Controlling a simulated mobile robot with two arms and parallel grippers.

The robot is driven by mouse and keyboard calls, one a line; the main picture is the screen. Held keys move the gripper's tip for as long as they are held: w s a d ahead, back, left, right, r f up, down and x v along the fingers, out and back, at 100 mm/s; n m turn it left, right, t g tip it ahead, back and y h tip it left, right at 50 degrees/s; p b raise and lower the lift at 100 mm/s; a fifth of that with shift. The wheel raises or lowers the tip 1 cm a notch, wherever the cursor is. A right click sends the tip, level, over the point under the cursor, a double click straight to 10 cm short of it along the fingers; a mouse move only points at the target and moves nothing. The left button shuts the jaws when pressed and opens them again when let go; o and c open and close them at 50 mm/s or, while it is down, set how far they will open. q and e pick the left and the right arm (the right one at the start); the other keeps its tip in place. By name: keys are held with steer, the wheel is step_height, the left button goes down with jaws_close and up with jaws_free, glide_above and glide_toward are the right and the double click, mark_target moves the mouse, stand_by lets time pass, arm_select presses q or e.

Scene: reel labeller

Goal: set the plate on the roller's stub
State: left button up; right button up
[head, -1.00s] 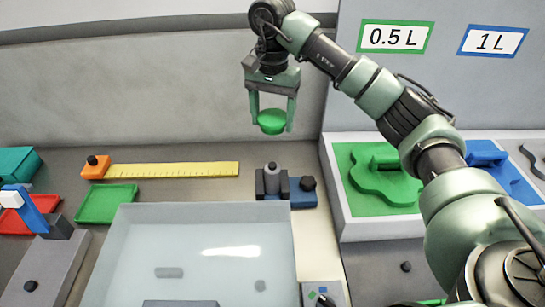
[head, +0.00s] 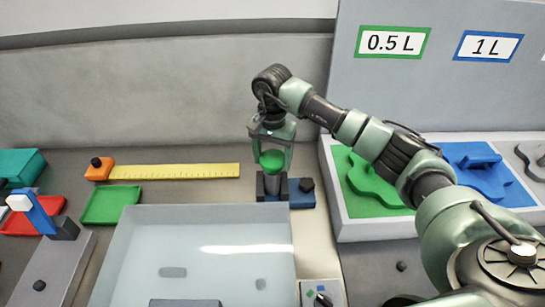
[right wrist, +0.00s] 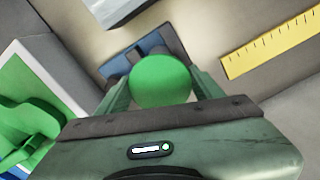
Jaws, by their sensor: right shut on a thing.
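The plate is a small green disc (head: 272,158) held between the fingers of my right gripper (head: 272,160). In the right wrist view the disc (right wrist: 160,82) fills the space between both fingers. In the right wrist view the blue base (right wrist: 125,62) shows partly behind the disc. My left gripper is not in view.
A yellow ruler (head: 175,170) with an orange end block lies left of the roller. A pale shallow tank (head: 195,214) is in front. A green tray (head: 112,204) lies left, and a raised panel with green and blue shapes (head: 345,220) stands right.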

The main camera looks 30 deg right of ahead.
steer(key=shift+f+b, duration=0.55)
steer(key=shift+b, duration=0.1)
steer(key=o, duration=1.4)
steer(key=shift+r, duration=0.1)
